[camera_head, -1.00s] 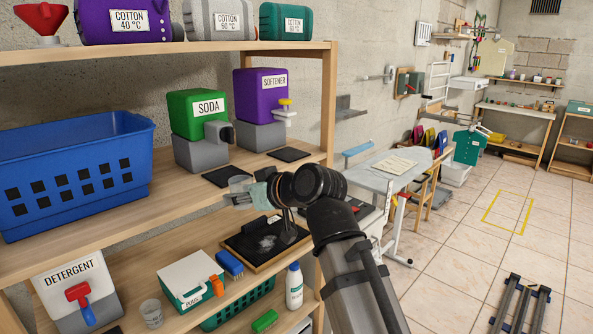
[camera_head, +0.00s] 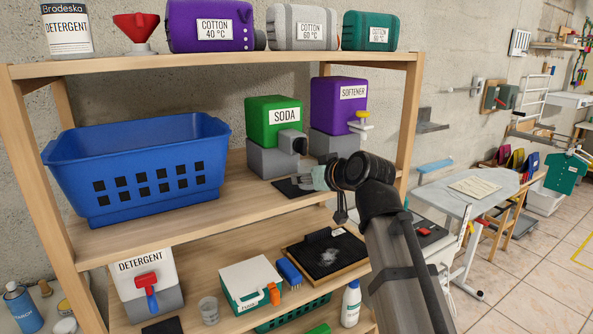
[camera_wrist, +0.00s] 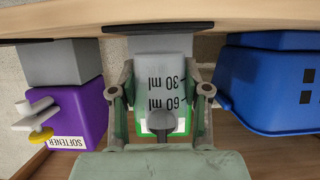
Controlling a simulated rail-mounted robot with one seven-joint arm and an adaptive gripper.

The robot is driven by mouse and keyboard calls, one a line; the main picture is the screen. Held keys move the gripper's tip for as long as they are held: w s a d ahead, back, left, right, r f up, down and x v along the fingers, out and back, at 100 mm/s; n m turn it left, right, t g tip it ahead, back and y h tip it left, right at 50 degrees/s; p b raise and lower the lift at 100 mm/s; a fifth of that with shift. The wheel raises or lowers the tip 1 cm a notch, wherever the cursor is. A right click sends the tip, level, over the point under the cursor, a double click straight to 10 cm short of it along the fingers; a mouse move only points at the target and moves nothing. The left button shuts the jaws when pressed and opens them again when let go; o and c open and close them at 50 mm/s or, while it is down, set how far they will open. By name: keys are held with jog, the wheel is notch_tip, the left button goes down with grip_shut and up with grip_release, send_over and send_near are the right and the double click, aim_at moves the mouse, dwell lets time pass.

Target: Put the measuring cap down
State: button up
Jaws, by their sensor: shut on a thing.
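The measuring cap (camera_wrist: 165,78) is a pale grey cup marked 30 ml and 60 ml, seen inverted in the wrist view. My gripper (camera_wrist: 160,97) is shut on it, one finger on each side. In the head view, my gripper (camera_head: 318,178) holds the cap at the middle shelf, in front of the green SODA dispenser (camera_head: 274,122). A black mat (camera_head: 288,189) lies on the shelf below the dispenser's grey spout (camera_head: 293,142). The cap overlaps the mat in the picture; I cannot tell whether it touches it.
The purple SOFTENER dispenser (camera_head: 340,104) stands to the right of SODA. A blue basket (camera_head: 140,165) fills the shelf's left part. The upper shelf (camera_head: 220,61) runs above. The lower shelf holds a DETERGENT dispenser (camera_head: 148,288) and a box (camera_head: 250,282).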

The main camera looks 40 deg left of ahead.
jog(key=shift+w+a+r, duration=0.1)
jog(key=shift+w+a, duration=0.2)
jog(key=shift+a, duration=0.35)
jog(key=shift+w+a, duration=0.25)
jog(key=shift+a, duration=0.35)
jog(key=a, duration=0.1)
jog(key=w+a+p, duration=0.1)
jog(key=a, duration=0.1)
jog(key=shift+w+a, duration=0.1)
jog(key=shift+a, duration=0.05)
jog(key=shift+f+p, duration=0.45)
jog(key=shift+f, duration=0.4)
jog(key=shift+d+f, duration=0.2)
jog(key=o, duration=0.9)
